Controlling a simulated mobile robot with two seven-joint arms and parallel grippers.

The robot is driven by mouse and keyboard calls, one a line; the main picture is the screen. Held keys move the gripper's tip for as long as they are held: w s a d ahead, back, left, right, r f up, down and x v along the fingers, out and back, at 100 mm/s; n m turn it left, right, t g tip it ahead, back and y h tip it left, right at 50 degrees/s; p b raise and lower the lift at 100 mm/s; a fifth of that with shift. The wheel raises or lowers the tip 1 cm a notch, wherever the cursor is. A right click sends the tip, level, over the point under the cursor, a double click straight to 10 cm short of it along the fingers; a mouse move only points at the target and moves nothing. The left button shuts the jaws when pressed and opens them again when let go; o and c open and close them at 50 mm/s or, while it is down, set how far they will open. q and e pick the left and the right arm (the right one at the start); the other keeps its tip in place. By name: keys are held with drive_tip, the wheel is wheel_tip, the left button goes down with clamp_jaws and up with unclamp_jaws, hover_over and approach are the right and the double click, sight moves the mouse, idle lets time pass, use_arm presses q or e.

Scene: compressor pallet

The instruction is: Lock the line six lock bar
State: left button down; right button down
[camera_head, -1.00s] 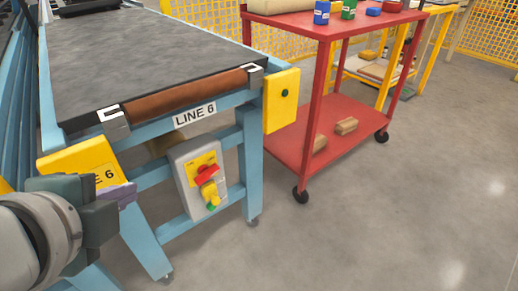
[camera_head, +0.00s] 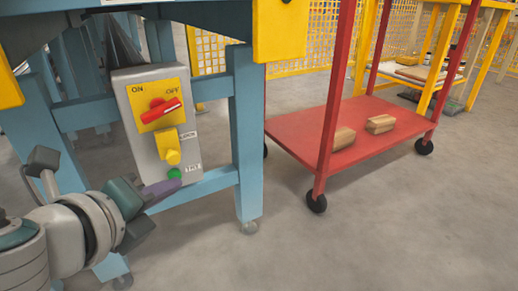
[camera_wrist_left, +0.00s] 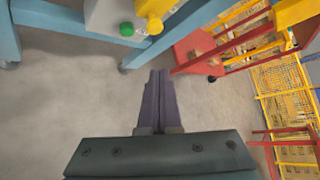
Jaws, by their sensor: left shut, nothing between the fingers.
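The grey control box (camera_head: 128,105) hangs on the blue frame, with a yellow plate marked ON and OFF. Its red handle (camera_head: 160,110) lies across the plate, its end to the right and slightly up. Below it is the yellow lock bar (camera_head: 170,147), by a small label that I cannot read clearly. The lock bar also shows at the top of the left wrist view (camera_wrist_left: 154,25). A green button (camera_head: 174,173) sits beneath, beside a TEST label. My left gripper (camera_head: 165,188) is shut and empty, just below the button and apart from the lock bar. My right gripper is out of view.
Blue frame legs (camera_head: 245,140) stand beside the box, with a crossbar (camera_head: 210,182) near my left gripper. A red cart (camera_head: 285,128) with wooden blocks (camera_head: 380,124) on its lower shelf stands to the right. The grey floor (camera_head: 400,230) in front is clear.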

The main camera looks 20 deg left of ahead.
sight(170, 148)
use_arm(q)
drive_tip(key=shift+w+f, duration=0.1)
drive_tip(key=shift+f, duration=0.25)
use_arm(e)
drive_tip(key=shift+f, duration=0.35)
use_arm(q)
drive_tip(key=shift+a, duration=0.1)
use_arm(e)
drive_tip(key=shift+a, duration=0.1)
